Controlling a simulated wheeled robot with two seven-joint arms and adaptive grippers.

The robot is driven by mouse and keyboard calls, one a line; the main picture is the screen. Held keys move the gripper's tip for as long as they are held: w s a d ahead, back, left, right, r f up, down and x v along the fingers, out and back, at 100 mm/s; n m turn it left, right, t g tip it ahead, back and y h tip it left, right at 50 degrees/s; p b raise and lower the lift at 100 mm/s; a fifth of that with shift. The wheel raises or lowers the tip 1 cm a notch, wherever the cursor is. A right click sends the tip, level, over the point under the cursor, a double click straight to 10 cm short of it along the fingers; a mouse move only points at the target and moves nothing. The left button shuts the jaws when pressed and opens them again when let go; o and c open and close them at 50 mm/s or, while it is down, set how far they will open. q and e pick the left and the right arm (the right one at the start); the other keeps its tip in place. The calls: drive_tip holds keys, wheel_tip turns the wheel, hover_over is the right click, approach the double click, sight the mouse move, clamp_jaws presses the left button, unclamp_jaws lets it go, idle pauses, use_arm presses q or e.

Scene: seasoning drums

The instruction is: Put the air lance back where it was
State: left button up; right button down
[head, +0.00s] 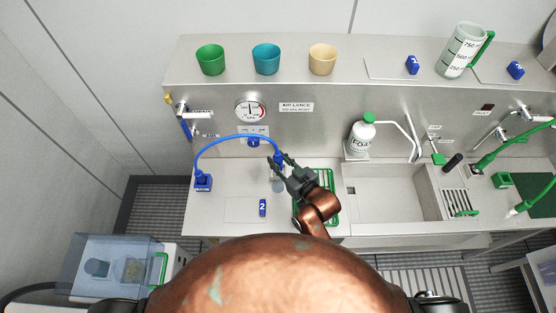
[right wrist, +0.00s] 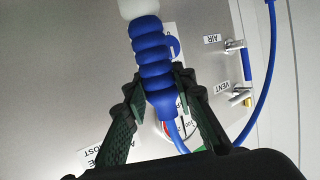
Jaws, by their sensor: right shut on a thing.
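The air lance has a ribbed blue grip (right wrist: 153,58) with a white end, and a blue hose leaves its other end. My right gripper (head: 279,166) is shut around this grip above the left part of the counter. It also shows in the right wrist view (right wrist: 160,84), one finger on each side of the grip. In the head view the blue hose (head: 231,138) arches from the grip to a blue block (head: 203,182) on the counter at the left. A small blue fitting (head: 253,142) is on the back panel under the gauge. My left gripper is out of view.
A gauge (head: 250,109) and an AIR LANCE label (head: 296,107) are on the back panel. A blue block marked 2 (head: 263,208) is on the counter. A foam bottle (head: 362,133) and a sink stand to the right.

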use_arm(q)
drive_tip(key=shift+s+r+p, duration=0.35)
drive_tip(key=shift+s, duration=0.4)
use_arm(e)
drive_tip(key=w+f, duration=0.6)
drive_tip(key=f, duration=0.3)
drive_tip(key=shift+w+f, duration=0.15)
drive_tip(key=shift+f, duration=0.15)
drive_tip(key=c, duration=1.6)
unclamp_jaws()
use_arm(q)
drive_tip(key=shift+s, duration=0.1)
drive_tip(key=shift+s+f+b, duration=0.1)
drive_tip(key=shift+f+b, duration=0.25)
use_arm(e)
drive_tip(key=v, duration=1.2)
